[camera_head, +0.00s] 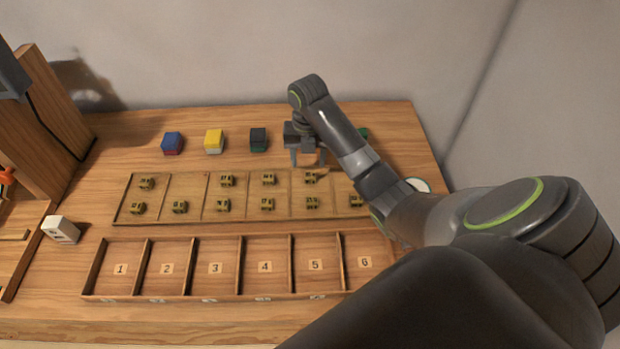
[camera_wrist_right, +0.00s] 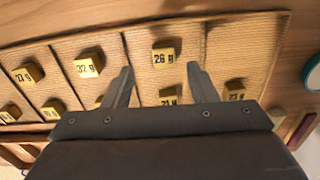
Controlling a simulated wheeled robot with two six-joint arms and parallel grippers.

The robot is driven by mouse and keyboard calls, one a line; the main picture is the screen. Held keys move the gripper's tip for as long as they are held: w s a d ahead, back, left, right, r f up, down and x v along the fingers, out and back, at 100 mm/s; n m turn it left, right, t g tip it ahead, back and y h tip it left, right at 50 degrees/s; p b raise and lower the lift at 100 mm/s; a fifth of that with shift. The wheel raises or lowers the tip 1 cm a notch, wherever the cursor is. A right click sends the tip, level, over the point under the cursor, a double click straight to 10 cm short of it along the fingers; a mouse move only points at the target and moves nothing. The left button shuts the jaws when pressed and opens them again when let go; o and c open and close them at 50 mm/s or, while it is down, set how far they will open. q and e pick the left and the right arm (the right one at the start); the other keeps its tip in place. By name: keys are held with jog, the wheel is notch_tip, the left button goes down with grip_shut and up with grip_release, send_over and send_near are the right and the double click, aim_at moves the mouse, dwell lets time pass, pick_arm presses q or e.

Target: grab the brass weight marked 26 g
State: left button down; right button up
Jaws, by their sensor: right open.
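The brass weight marked 26 g (camera_wrist_right: 165,56) is a small yellow block with its label facing up in the right wrist view. It lies between and slightly beyond my open fingertips in that view. In the head view it seems to be the upper-row brass block (camera_head: 311,177) in the second compartment from the right of the shallow wooden tray (camera_head: 240,217). My right gripper (camera_head: 308,158) is open and empty, just behind that block, fingers pointing down. It also shows in the right wrist view (camera_wrist_right: 160,78). My left gripper is not in view.
Other marked brass weights lie close by, including 32 g (camera_wrist_right: 89,64) and one partly hidden between my fingers (camera_wrist_right: 168,97). A numbered, empty divided box (camera_head: 240,268) stands in front. Coloured cubes (camera_head: 214,141) line the back. A round dish (camera_head: 418,185) is at right.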

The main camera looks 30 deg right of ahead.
aim_at(310, 173)
notch_tip(310, 173, down, 3)
jog(key=b, duration=0.2)
jog(key=shift+s+d+f+b, duration=0.1)
jog(key=shift+s+d+b, duration=0.05)
jog(key=shift+b, duration=0.15)
notch_tip(310, 173, down, 2)
jog(key=shift+p, duration=0.3)
jog(key=c, duration=1)
jog(key=shift+c, duration=0.2)
jog(key=shift+r, duration=0.2)
